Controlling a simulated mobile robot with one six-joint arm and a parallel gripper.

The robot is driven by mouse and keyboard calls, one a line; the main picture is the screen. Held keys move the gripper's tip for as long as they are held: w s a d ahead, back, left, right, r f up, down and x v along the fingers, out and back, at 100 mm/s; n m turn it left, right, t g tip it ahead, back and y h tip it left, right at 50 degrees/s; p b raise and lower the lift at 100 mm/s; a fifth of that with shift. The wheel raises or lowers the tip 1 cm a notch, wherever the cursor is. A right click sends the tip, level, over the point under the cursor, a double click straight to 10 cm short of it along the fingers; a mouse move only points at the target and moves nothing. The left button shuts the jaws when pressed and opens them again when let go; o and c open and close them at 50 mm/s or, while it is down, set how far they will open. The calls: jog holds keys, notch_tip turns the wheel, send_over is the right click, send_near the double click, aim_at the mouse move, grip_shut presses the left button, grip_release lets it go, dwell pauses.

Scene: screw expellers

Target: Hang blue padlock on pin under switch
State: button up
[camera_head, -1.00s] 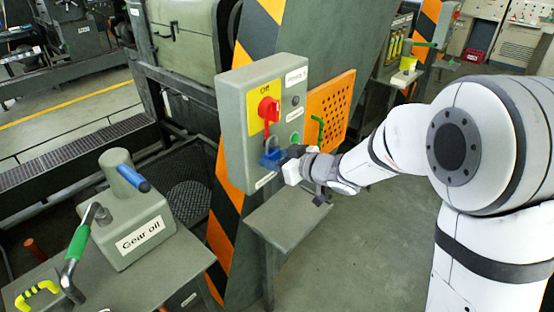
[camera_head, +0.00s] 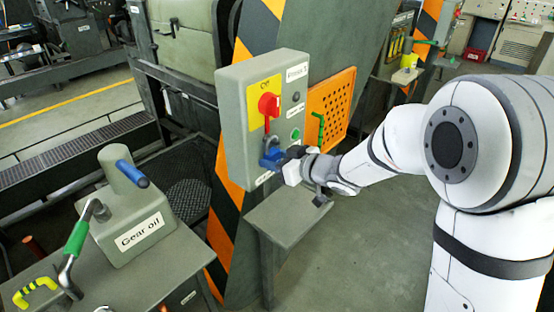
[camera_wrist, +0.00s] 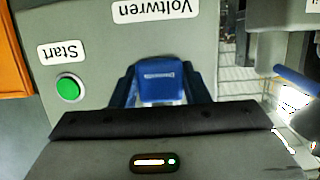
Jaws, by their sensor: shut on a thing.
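The blue padlock (camera_head: 271,158) is upright against the front of the grey switch box (camera_head: 236,135), below the red rotary switch (camera_head: 269,105) on its yellow plate. Its shackle points up, near a thin red part (camera_head: 267,127) under the switch. Whether the shackle is around a pin cannot be told. My gripper (camera_head: 284,158) reaches in from the right and is shut on the padlock body. In the wrist view, the blue padlock (camera_wrist: 160,80) sits between the two dark fingers of my gripper (camera_wrist: 160,92). Its shackle and the pin are hidden there.
A green button (camera_head: 295,135) and an orange perforated panel (camera_head: 335,105) are right of the padlock. A small grey table (camera_head: 290,215) is below. Open floor lies at lower right.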

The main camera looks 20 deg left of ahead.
jog(key=o, duration=1.4)
jog(key=shift+d, duration=0.1)
jog(key=p+v, duration=0.4)
jog(key=v, duration=0.6)
dwell(0.4)
jog(key=shift+w, duration=0.1)
